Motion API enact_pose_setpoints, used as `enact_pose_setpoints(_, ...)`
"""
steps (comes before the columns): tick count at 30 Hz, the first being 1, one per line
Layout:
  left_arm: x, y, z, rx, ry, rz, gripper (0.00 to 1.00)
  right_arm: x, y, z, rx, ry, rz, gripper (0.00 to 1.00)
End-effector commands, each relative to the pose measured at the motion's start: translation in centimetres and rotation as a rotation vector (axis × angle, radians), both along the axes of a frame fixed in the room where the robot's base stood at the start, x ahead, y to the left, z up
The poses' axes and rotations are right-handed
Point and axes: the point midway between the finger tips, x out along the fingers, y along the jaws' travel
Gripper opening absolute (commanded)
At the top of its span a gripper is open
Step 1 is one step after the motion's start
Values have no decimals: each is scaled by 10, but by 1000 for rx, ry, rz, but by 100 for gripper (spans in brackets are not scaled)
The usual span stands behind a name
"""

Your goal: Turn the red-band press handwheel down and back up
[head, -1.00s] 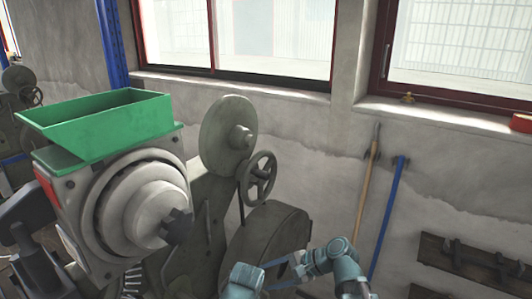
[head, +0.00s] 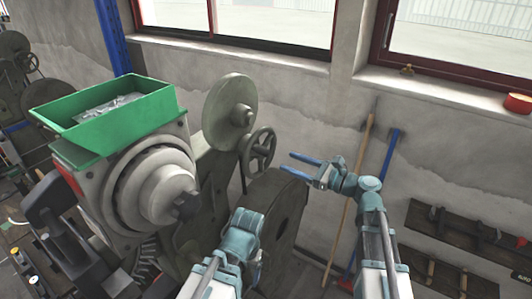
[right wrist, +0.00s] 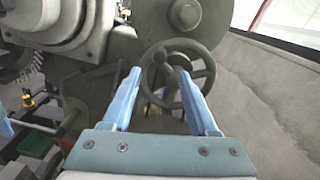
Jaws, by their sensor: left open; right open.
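The press has a grey body, a green hopper (head: 105,115) and a red patch (head: 67,180) on its side. Its dark spoked handwheel (head: 257,150) stands at the right; it also shows in the right wrist view (right wrist: 205,72). My right gripper (head: 286,161) is open and empty, its two blue fingers pointing at the wheel from the right. In the right wrist view the wheel lies beyond and between the fingertips (right wrist: 160,78), seemingly without contact. My left gripper (head: 242,235) is low in front of the press, below the wheel; its fingers are hidden in the head view.
A large round grey disc (head: 230,108) is above the handwheel and a big grey guard (head: 285,210) below it. Two poles, one wooden (head: 348,200) and one blue (head: 378,185), lean on the wall. A tool rack (head: 470,240) hangs at right.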

Motion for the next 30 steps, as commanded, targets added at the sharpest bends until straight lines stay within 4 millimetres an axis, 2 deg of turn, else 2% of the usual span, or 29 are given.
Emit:
enact_pose_setpoints(1, 0, 0, 0, 0, 0, 0, 81, 8, 11, 0, -1, 0, 4, 60)
enact_pose_setpoints(6, 0, 0, 0, 0, 0, 0, 81, 27, 40, 0, -1, -1, 3, 60)
enact_pose_setpoints(12, 0, 0, 0, 0, 0, 0, 81, 45, 65, 0, -1, -1, 2, 60)
enact_pose_setpoints(18, 0, 0, 0, 0, 0, 0, 81, 53, 79, 0, -2, 0, 1, 60)
enact_pose_setpoints(29, 0, 0, 0, 0, 0, 0, 81, 54, 81, 0, -1, 0, 0, 60)
enact_pose_setpoints(30, 0, 0, 0, 0, 0, 0, 81, 54, 81, 0, -1, 0, 0, 54)
